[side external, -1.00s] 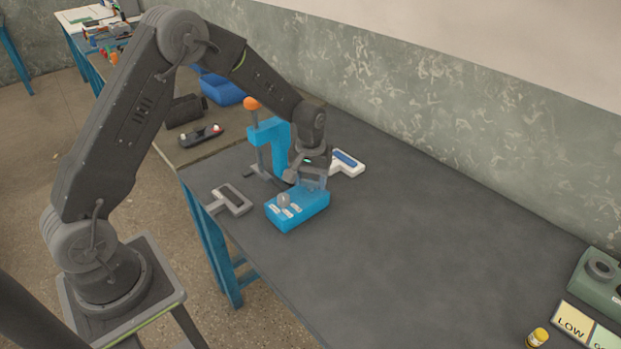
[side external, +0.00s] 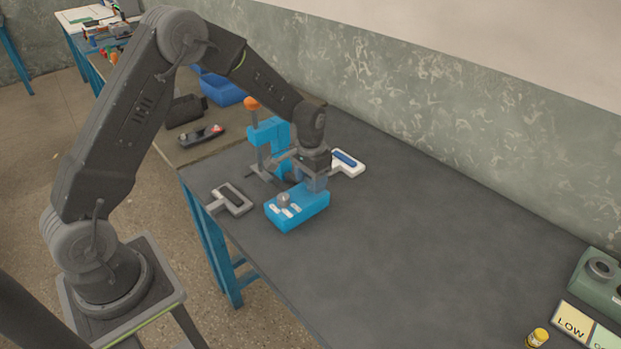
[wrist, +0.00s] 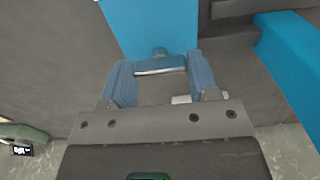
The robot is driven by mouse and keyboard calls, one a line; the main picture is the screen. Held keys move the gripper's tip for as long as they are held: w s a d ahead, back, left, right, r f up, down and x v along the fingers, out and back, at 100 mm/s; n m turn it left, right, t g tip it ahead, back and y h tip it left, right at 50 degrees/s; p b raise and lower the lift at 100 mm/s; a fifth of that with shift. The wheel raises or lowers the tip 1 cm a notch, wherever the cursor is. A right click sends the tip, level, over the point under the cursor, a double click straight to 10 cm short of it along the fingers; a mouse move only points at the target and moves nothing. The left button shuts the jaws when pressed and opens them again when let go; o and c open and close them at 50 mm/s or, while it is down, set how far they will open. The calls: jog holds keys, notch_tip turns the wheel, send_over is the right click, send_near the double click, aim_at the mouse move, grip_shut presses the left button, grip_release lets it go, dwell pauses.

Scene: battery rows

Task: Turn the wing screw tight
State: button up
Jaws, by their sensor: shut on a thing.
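The blue box (side external: 300,211) lies on the dark table, with a round grey knob (side external: 283,199) and small white labels on top. My gripper (side external: 317,183) is at the far right end of the box, pointing down. In the wrist view my gripper (wrist: 161,74) has its two bluish fingers on either side of a small pale metal crossbar with a short stub, which looks like the wing screw (wrist: 160,68). The fingers are shut on it, next to the blue box (wrist: 150,25). In the side view the screw is hidden by my gripper.
A blue stand with an orange ball knob (side external: 251,103) rises close behind my gripper. The table's middle is clear.

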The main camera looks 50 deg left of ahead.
aim_at(310, 181)
dwell(0.4)
jog(key=o, duration=0.9)
jog(key=shift+r, duration=6.9)
